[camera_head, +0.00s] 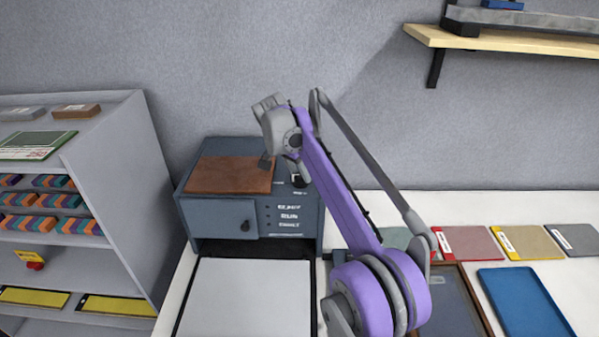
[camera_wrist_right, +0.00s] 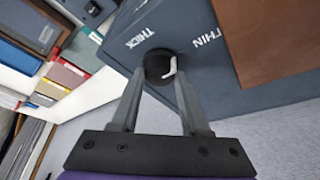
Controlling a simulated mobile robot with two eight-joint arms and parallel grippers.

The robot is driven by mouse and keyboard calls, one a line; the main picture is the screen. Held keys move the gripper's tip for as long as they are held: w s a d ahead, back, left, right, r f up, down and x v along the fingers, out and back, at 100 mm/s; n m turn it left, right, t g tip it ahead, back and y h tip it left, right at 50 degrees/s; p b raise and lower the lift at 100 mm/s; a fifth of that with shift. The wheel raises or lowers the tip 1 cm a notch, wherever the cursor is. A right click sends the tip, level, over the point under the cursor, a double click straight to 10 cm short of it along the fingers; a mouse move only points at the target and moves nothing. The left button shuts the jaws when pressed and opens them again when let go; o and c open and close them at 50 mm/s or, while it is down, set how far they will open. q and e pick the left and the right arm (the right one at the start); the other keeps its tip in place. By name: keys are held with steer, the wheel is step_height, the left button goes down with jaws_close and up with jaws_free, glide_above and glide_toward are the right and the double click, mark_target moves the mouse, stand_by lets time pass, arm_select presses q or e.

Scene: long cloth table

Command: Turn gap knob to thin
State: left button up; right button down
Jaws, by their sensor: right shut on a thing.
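The machine (camera_head: 222,218) is a blue-grey box with a brown top panel, standing at the back of the table. Its black gap knob (camera_wrist_right: 153,60) shows in the right wrist view, between the printed words THICK and THIN. A white pointer mark sits on the knob's THIN-facing side. My right gripper (camera_wrist_right: 160,75) is shut on the knob, one finger on each side. In the head view the right gripper (camera_head: 283,168) is over the machine's top right part, and my arm mostly hides the knob. My left gripper is not in view.
A grey shelf unit (camera_head: 125,170) with coloured blocks stands at the left. A white panel (camera_head: 247,300) lies before the machine. A blue tray (camera_head: 525,300) and several coloured sheets lie at the right. A wooden wall shelf (camera_head: 520,43) hangs at upper right.

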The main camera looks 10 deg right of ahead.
steer(key=shift+m, duration=0.4)
steer(key=shift+c, duration=1.9)
jaws_free()
steer(key=v, duration=0.7)
steer(key=shift+a+r, duration=0.15)
steer(key=shift+a, duration=0.05)
steer(key=shift+r, duration=0.1)
